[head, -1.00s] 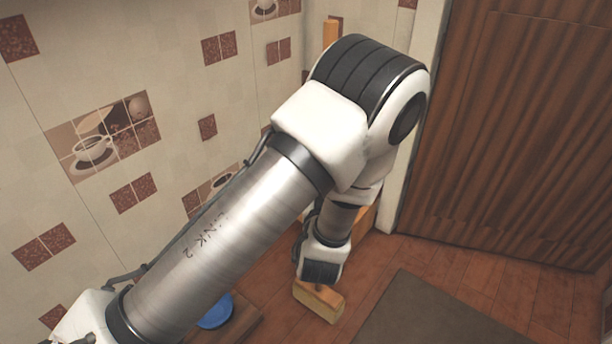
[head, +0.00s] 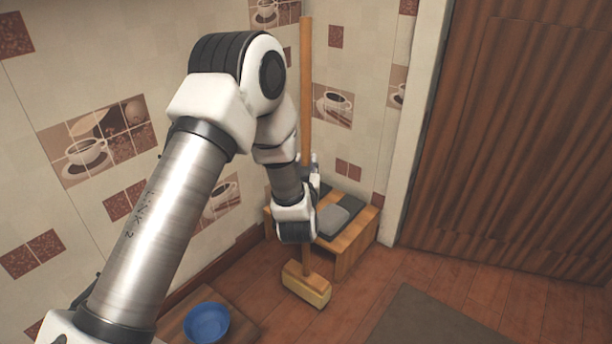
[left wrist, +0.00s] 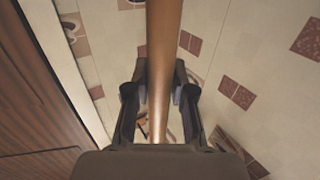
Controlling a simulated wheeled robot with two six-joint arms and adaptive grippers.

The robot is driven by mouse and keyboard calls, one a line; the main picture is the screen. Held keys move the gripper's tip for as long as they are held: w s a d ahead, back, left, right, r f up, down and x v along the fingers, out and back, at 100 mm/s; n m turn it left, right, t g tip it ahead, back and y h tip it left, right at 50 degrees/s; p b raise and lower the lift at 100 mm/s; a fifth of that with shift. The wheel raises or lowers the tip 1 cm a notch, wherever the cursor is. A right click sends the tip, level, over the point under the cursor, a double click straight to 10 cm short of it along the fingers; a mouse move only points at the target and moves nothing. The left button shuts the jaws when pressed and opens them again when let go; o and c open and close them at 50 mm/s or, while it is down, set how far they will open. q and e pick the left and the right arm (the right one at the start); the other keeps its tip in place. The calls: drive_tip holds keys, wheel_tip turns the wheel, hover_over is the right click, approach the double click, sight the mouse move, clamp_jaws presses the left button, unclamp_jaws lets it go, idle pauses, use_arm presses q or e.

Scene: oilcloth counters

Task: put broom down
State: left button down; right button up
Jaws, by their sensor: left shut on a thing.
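The broom (head: 306,100) stands upright in the head view, with a long wooden handle and a yellowish block head (head: 306,285) low at the floor. Whether the head touches the floor I cannot tell for sure. My left gripper (head: 312,172) is shut on the handle, partly hidden behind my own wrist. In the left wrist view the broom handle (left wrist: 162,60) runs between the two fingers of my left gripper (left wrist: 160,95). My right gripper is not in view.
A low wooden bench (head: 350,250) with dark and grey cushions stands behind the broom against the tiled wall. A blue bowl (head: 206,323) sits on a wooden board at lower left. A brown door (head: 520,130) and a dark mat (head: 430,318) are at right, with open floor between.

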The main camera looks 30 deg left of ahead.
use_arm(q)
drive_tip(key=shift+f+b, duration=0.7)
drive_tip(key=shift+f, duration=0.65)
drive_tip(key=shift+f, duration=0.15)
drive_tip(key=c, duration=1)
unclamp_jaws()
